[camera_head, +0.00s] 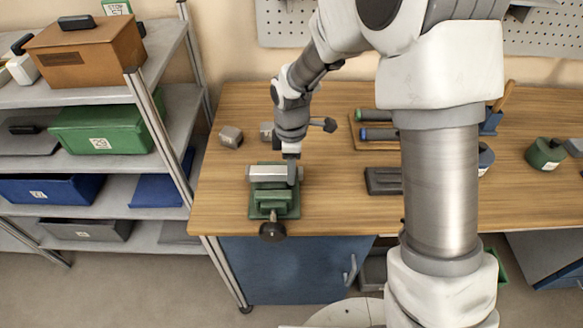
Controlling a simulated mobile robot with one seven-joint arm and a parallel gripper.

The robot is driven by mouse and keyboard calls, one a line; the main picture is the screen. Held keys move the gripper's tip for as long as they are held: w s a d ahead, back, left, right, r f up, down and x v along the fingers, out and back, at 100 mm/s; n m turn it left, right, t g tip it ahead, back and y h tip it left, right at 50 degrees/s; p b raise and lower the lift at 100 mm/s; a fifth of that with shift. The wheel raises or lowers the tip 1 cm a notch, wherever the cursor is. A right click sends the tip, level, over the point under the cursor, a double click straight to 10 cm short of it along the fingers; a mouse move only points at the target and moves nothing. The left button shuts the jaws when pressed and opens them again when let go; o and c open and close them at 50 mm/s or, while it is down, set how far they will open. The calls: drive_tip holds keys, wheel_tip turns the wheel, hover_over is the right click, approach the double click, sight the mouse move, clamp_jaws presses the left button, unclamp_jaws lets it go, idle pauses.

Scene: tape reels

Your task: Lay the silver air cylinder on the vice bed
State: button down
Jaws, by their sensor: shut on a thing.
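The silver air cylinder (266,171) lies level across the green vice (275,200) near the table's left front. My gripper (291,172) points down at the cylinder's right part and is shut on it. The cylinder is at the vice bed, at the back of the vice. I cannot tell whether it touches the bed or hangs just above it. My gripper hides part of the cylinder and of the bed. The vice's dark handle (272,232) sticks out over the table's front edge.
Two small grey blocks, one of them at the left (231,137), stand behind the vice. A dark tray (383,181) lies to the right, with green and blue rolls (378,134) behind it. A shelf rack (160,135) borders the table's left side. Bare wood (335,205) lies right of the vice.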

drive_tip(key=shift+s+d+f+b, duration=0.15)
drive_tip(key=shift+s+f+b, duration=0.1)
drive_tip(key=shift+f+b, duration=0.25)
drive_tip(key=shift+s+d+f+b, duration=0.15)
drive_tip(key=shift+s+f+b, duration=0.1)
drive_tip(key=shift+f, duration=0.45)
drive_tip(key=shift+c, duration=2.2)
unclamp_jaws()
drive_tip(key=shift+w+r, duration=0.15)
drive_tip(key=shift+r, duration=0.35)
wheel_tip(320, 180, up, 19)
drive_tip(key=p, duration=0.1)
drive_tip(key=s+d+r+m+t, duration=0.1)
drive_tip(key=s+d+m, duration=0.4)
drive_tip(key=s+m, duration=0.1)
drive_tip(key=s+d+r+m+t, duration=0.2)
drive_tip(key=s+d+m, duration=0.3)
drive_tip(key=s+m, duration=0.1)
drive_tip(key=s+d+r+m+t, duration=0.2)
drive_tip(key=s+d+m, duration=0.4)
drive_tip(key=shift+s+r+m, duration=0.1)
drive_tip(key=shift+r+m, duration=0.05)
drive_tip(key=shift+m, duration=0.15)
